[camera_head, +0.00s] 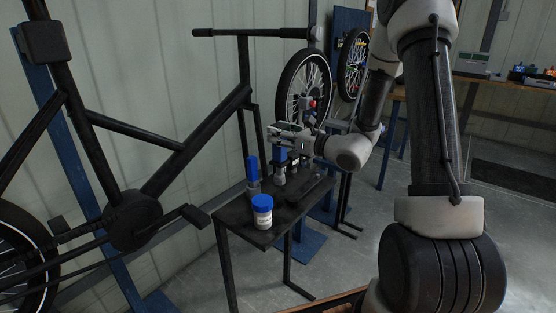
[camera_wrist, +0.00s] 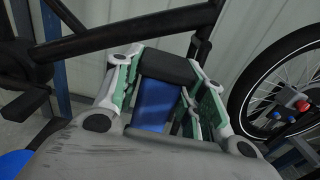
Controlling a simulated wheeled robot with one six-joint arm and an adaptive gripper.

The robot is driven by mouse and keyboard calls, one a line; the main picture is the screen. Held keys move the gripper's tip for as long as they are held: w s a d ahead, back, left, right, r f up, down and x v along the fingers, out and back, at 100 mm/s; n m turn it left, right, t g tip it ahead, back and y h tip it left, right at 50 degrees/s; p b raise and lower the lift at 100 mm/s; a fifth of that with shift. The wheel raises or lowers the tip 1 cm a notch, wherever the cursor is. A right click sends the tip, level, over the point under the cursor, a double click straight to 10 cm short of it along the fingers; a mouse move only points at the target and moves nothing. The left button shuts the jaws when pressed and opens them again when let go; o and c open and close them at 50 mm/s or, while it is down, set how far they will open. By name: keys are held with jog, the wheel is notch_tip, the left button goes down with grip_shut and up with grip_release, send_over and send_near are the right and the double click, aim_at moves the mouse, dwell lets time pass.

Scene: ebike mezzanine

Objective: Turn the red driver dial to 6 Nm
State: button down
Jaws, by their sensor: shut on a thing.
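My gripper (camera_head: 284,141) is over the small dark table, its fingers closed around a blue upright body. In the wrist view this blue body (camera_wrist: 155,101) with a dark top stands between the green-padded fingers; in the head view its blue part (camera_head: 280,156) shows just below the fingers, above a grey lower part. No dial scale or number can be read. A small red knob-like part (camera_head: 311,103) shows in front of the bike wheel behind; it also shows in the wrist view (camera_wrist: 302,106). I cannot tell whether it is a driver dial. No red driver shows clearly on the table.
The dark table (camera_head: 240,228) also holds another blue-topped tool (camera_head: 252,168) left of my gripper and a white jar (camera_head: 263,217) with a blue lid at the front. A bike frame (camera_head: 175,170) stands close on the left. Floor is clear at right.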

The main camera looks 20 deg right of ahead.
aim_at(284, 149)
jog(key=shift+f, duration=2.55)
jog(key=c, duration=0.9)
grip_release()
jog(key=shift+o, duration=0.2)
